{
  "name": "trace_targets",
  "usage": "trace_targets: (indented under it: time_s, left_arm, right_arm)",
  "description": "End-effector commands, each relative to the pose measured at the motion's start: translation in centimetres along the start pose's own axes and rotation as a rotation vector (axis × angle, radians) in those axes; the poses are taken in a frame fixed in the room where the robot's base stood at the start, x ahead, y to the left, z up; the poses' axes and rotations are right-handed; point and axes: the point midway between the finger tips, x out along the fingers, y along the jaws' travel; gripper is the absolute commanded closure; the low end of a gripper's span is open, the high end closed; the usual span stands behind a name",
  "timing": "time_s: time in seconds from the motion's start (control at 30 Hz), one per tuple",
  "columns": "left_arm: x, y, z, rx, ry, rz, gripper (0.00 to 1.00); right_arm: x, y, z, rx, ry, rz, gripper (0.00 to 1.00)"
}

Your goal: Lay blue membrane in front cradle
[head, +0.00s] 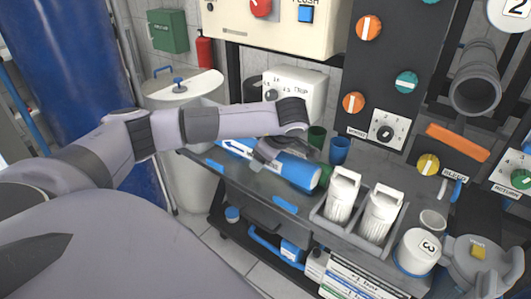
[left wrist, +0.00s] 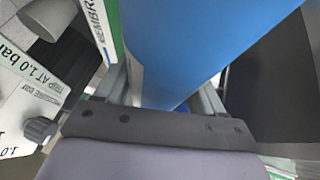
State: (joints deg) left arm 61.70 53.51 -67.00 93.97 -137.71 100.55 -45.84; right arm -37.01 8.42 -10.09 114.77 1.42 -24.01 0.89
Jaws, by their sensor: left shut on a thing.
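The blue membrane (head: 297,171) is a long blue cylinder with a white arrow label at its left end. It lies lengthwise over the grey bench shelf; whether it touches the shelf or hangs just above, I cannot tell. My left gripper (head: 268,152) comes over it from above and is shut on its middle. In the left wrist view the membrane (left wrist: 185,45) fills the space between the two fingers (left wrist: 160,95), with a green-and-white label strip beside it. Blue pads (head: 285,204) show on the shelf's front edge; I cannot tell a cradle's shape. My right gripper is not in view.
Two white filter housings (head: 382,215) stand in a grey rack (head: 330,229) to the right. Green and blue cups (head: 340,150) stand behind the membrane's right end. A white box with a dial (head: 297,90) stands behind my arm. A lower shelf holds bottles and boxes.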

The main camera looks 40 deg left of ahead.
Motion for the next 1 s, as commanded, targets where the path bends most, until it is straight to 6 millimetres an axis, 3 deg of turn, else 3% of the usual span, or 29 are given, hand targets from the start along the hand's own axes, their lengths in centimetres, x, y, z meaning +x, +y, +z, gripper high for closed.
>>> trace_targets:
  time_s: [1.0]
  left_arm:
    - [5.4, -1.6, 3.0, -0.001, 0.0, 0.002, 0.76]
  right_arm:
    - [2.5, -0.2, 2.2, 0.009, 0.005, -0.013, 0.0]
